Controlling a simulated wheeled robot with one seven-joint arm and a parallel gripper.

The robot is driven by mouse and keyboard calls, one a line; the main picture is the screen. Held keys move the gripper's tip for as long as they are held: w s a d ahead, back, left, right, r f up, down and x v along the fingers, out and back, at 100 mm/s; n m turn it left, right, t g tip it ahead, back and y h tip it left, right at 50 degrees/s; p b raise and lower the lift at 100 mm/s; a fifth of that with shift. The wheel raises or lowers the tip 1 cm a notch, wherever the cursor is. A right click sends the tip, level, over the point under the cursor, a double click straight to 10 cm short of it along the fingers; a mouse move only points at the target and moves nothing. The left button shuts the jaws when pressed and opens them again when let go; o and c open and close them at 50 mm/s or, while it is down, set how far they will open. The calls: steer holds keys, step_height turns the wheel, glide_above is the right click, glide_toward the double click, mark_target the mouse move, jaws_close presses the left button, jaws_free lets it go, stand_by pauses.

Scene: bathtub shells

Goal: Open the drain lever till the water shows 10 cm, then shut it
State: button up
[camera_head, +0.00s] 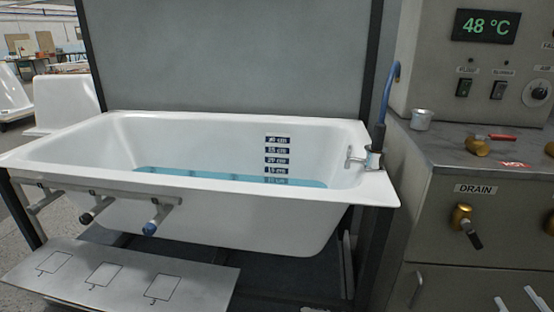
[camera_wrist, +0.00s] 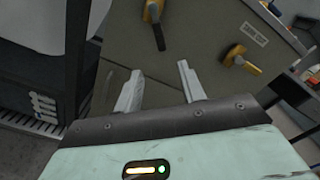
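The white bathtub (camera_head: 210,220) holds blue water (camera_head: 230,178). The drain lever (camera_head: 465,225) is a brass valve with a black handle slanting down to the right, under the DRAIN label. In the wrist view, the drain lever (camera_wrist: 154,20) appears to be the left valve at the top. My gripper (camera_head: 519,300) is open and empty, below and right of the lever, apart from it. The gripper fingers (camera_wrist: 158,85) also show in the wrist view.
A second brass valve (camera_wrist: 238,58) sits right of the drain lever. A red-handled valve (camera_head: 485,142) and metal cup (camera_head: 421,119) are on the cabinet top. The display (camera_head: 485,26) reads 48 °C. A panel with numbered squares (camera_head: 120,275) lies before the tub.

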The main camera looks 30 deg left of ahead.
mark_target(477, 242)
steer(key=b+x, duration=0.7)
steer(key=x, duration=1)
steer(key=shift+b, duration=0.4)
jaws_close()
